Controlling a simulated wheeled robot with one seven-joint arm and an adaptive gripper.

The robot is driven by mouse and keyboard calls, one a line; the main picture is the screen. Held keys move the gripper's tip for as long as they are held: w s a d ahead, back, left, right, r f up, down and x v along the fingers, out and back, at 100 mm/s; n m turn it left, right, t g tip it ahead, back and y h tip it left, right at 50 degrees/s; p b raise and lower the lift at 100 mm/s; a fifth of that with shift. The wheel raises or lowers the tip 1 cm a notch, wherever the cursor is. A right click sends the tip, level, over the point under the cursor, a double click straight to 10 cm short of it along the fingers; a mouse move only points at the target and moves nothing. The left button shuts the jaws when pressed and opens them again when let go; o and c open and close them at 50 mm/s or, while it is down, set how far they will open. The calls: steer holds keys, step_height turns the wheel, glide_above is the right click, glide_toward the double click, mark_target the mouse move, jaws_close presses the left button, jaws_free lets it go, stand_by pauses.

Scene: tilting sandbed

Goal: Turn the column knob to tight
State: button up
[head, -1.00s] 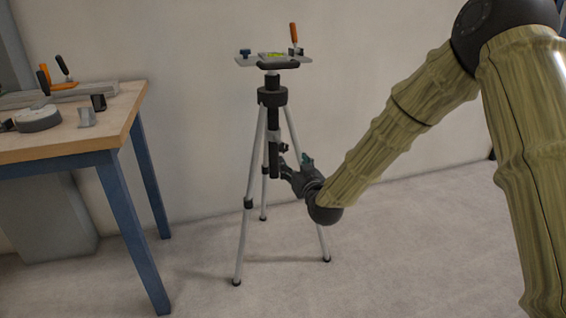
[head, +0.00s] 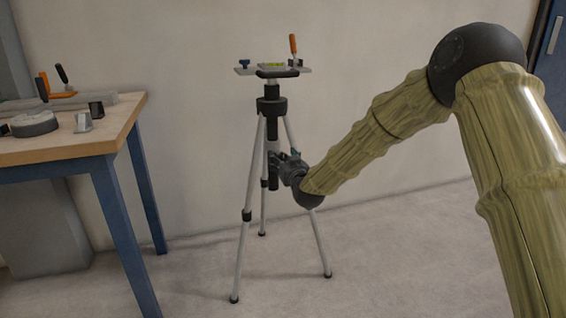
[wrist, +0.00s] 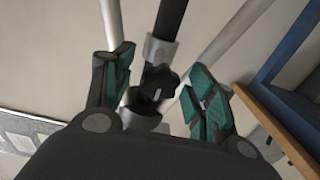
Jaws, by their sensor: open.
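The tripod (head: 247,215) stands on the floor in the middle of the head view, with a dark centre column (head: 272,130). In the wrist view the dark lobed column knob (wrist: 158,84) sits below a grey collar (wrist: 160,51) on the column. My gripper (head: 276,163) is at the column; its arm comes in from the right. In the wrist view my open gripper (wrist: 162,76) has one green-padded finger on each side of the knob, with visible gaps. Contact cannot be made out. The knob is hidden behind my gripper in the head view.
A plate (head: 246,71) with an orange-handled clamp (head: 293,44) and a level (head: 271,66) tops the tripod. A wooden workbench (head: 75,149) with blue legs stands to the left. Tripod legs flank the gripper. Open floor lies to the right.

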steer(key=shift+w, duration=0.15)
steer(key=c, duration=1.1)
steer(key=shift+o, duration=0.2)
